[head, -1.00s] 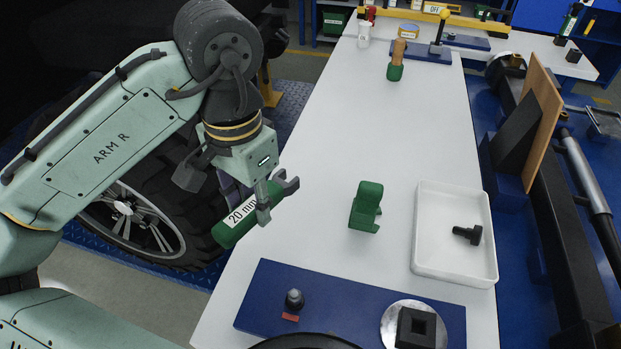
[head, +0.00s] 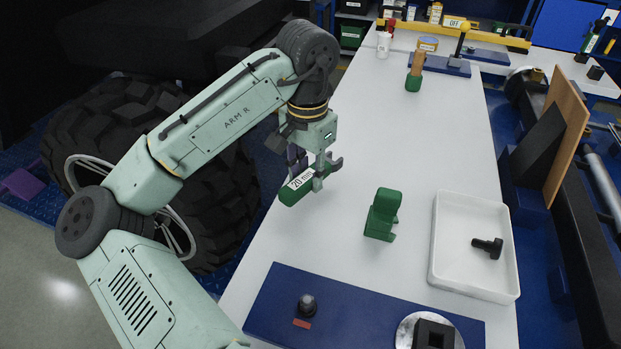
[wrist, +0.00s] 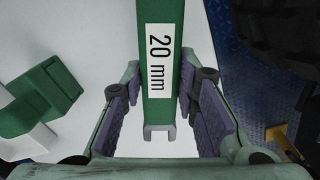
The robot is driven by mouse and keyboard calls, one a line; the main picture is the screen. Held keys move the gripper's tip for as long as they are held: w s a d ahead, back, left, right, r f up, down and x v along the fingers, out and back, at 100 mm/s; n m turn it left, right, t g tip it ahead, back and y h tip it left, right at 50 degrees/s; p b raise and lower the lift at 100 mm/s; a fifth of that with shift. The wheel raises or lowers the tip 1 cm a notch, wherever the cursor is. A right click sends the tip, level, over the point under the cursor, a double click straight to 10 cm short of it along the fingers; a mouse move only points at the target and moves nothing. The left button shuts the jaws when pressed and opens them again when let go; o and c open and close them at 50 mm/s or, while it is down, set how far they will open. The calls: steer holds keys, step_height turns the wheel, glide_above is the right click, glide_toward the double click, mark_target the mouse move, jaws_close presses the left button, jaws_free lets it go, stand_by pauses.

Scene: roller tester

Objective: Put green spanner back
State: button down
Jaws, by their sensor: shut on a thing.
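The green spanner (head: 289,195), labelled 20 mm, is held in my gripper (head: 308,173) above the left edge of the white bench. Its open metal jaw points right in the head view. In the wrist view the spanner (wrist: 160,100) runs between the two purple-padded fingers (wrist: 162,103), with its jaw end nearest the camera. A green block-shaped holder (head: 381,215) stands on the bench to the right of the spanner, apart from it. The holder also shows at the left of the wrist view (wrist: 40,97).
A white tray (head: 437,250) with a black bolt (head: 487,246) lies right of the holder. A blue plate (head: 350,312) with a dark knob (head: 307,304) lies at the front. A green-and-tan object (head: 414,75) stands farther back. The bench between is clear.

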mark_target(310, 185)
steer(key=shift+w+d+f, duration=0.1)
steer(key=shift+w+d, duration=0.15)
steer(key=shift+w, duration=0.3)
steer(key=shift+f+p, duration=0.35)
steer(key=shift+f, duration=1.35)
steer(key=shift+f, duration=0.1)
steer(key=shift+f, duration=0.15)
steer(key=c, duration=1.2)
jaws_free()
steer(key=shift+c, duration=0.2)
step_height(310, 185, up, 13)
steer(key=shift+f+b, duration=0.2)
steer(key=shift+b, duration=0.15)
